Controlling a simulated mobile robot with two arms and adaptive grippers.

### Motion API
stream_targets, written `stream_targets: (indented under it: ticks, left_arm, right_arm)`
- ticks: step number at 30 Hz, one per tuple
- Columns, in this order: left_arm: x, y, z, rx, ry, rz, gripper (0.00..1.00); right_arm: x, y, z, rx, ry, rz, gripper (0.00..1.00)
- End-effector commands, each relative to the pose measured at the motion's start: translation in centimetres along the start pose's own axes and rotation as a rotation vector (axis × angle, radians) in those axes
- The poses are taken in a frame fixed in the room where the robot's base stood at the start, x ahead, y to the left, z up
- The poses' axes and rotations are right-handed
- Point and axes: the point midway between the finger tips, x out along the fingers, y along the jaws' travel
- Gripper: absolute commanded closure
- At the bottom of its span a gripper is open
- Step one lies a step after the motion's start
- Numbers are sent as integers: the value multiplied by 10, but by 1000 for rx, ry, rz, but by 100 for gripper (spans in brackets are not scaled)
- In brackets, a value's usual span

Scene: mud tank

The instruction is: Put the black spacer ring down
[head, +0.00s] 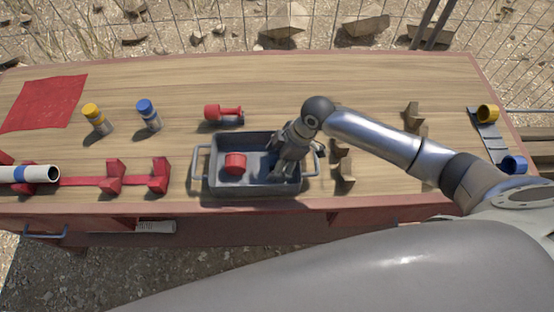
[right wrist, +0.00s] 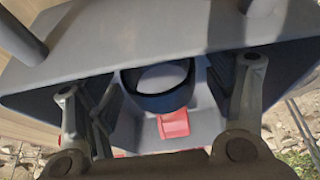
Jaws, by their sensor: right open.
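The black spacer ring (right wrist: 160,103) sits inside the grey tray (head: 240,191), with a pale round opening in its middle. In the right wrist view it lies between my right gripper's fingers (right wrist: 162,82), with a gap visible on each side. In the head view my right gripper (head: 284,176) reaches down into the right part of the tray and hides the ring. Its fingers are open. A red round part (head: 235,163) lies in the tray left of the gripper; a red piece (right wrist: 173,124) shows beside the ring in the wrist view. My left gripper is out of view.
A red part (head: 223,113) lies behind the tray. A white pipe (head: 35,174) rests on a red rack (head: 90,181). Wooden blocks (head: 344,172) stand close right of the tray.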

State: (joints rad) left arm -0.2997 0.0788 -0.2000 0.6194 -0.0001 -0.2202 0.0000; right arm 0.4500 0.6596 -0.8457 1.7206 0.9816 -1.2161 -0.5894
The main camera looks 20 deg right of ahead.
Motion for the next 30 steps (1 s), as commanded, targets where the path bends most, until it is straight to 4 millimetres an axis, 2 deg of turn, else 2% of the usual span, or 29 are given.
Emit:
stream_targets:
  ticks: [3,5,12,18,24,30]
  left_arm:
    - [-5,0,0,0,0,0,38]
    - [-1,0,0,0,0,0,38]
    - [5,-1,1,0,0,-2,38]
    - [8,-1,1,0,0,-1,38]
    - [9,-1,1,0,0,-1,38]
    - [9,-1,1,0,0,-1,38]
  right_arm:
    - [-14,1,-6,-2,1,2,25]
    - [-22,2,-4,-2,1,4,25]
    - [-76,1,-3,-2,0,5,25]
    - [-112,2,-4,0,1,4,25]
    - [-128,0,-4,-1,1,0,25]
    - [-130,0,-4,0,1,0,25]
